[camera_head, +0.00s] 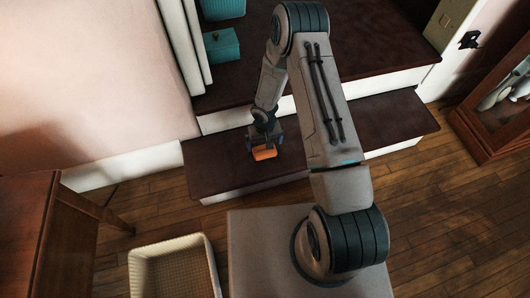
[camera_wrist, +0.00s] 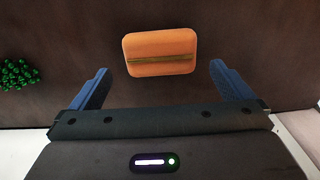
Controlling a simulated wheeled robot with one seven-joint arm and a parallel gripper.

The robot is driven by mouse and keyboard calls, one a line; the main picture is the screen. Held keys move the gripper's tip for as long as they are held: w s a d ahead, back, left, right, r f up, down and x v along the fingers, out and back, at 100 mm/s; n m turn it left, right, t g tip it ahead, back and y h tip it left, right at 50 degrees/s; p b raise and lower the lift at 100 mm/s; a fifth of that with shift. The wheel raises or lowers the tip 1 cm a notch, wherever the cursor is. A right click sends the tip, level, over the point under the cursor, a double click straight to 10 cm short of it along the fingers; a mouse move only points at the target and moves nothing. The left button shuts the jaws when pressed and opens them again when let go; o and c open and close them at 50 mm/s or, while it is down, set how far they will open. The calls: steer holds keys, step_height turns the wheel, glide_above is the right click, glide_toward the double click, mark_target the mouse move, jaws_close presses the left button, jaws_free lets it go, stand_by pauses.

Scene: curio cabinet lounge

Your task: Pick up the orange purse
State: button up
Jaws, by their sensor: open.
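The orange purse (camera_head: 264,154) lies on the dark lower step below my gripper (camera_head: 263,143) in the head view. In the wrist view the purse (camera_wrist: 160,53) is a rounded orange block with a dark golden line across its middle. My gripper (camera_wrist: 160,84) is open, with one blue finger on each side below the purse's left and right ends in the picture. The purse lies just beyond the fingertips, and the fingers do not appear to touch it. How high the gripper is above the step is hard to tell.
A green beaded thing (camera_wrist: 18,75) lies left of the purse on the step (camera_head: 215,172). Teal boxes (camera_head: 221,45) stand on the upper step. A wicker basket (camera_head: 150,250) and wooden table (camera_head: 40,215) are at lower left; a glass cabinet (camera_head: 490,125) is at right.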

mark_target(265, 150)
step_height(265, 150, down, 4)
steer(key=shift+s+f+b, duration=0.1)
steer(key=shift+b, duration=0.55)
steer(key=c, duration=0.9)
steer(key=shift+o, duration=0.2)
